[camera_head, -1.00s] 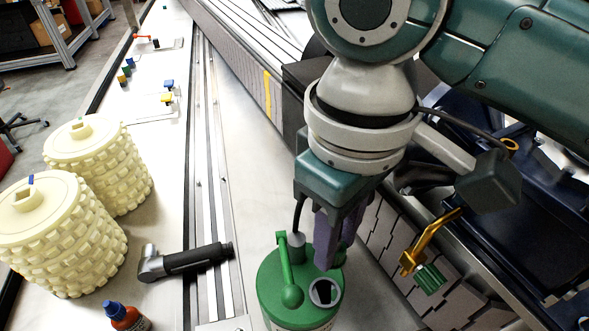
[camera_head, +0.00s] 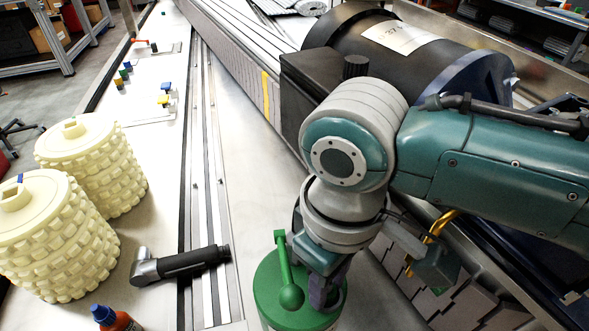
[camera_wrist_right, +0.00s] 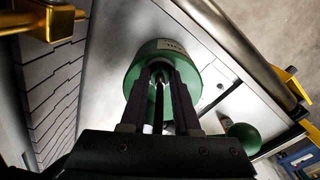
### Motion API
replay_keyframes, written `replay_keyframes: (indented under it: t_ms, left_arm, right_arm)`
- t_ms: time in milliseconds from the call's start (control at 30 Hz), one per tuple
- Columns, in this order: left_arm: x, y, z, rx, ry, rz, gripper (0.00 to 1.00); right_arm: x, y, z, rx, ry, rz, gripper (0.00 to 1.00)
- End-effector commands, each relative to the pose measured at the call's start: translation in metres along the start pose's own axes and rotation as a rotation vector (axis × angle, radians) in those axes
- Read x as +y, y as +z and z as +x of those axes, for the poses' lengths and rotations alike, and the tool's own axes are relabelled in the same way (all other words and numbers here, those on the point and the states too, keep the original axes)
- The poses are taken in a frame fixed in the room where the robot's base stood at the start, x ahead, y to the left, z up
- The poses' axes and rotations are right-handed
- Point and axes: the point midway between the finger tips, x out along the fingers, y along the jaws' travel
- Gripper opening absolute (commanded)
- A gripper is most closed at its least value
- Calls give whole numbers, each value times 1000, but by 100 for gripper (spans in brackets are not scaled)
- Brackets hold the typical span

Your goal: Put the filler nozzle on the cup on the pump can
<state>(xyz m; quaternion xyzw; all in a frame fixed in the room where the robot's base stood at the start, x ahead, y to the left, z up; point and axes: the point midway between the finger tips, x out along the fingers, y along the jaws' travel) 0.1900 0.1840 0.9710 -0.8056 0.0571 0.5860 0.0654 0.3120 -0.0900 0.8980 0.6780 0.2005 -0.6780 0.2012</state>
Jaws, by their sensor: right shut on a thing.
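The green pump can (camera_head: 268,284) stands at the bottom centre of the head view, with a green lever ending in a ball knob on top. My right gripper (camera_head: 322,290) points down at the right part of the can's top and hides the cup there. In the right wrist view, my gripper (camera_wrist_right: 160,75) is shut on a slim dark piece (camera_wrist_right: 158,112), which looks like the filler nozzle. Its fingers overlap the can (camera_wrist_right: 176,48). Whether the nozzle touches the cup cannot be told. My left gripper is not in view.
Two cream knobbed rollers (camera_head: 95,160) stand at the left. A black-handled tool (camera_head: 180,264) lies left of the can, with a blue-capped bottle (camera_head: 115,318) nearer the front. The conveyor frame with a big dark motor (camera_head: 385,45) fills the right side.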

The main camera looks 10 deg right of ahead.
Motion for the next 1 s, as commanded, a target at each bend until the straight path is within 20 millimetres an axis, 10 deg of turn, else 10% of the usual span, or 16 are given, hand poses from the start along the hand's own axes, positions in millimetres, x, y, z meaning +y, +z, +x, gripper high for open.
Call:
replay_keyframes:
  t_ms: [300,567,1000]
  left_arm:
    - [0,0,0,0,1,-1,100]
    - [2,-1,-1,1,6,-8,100]
    - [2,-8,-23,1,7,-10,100]
  right_arm:
    - [0,0,1,0,0,0,60]
    - [0,0,-1,0,0,0,60]
    - [0,-1,-85,4,0,0,60]
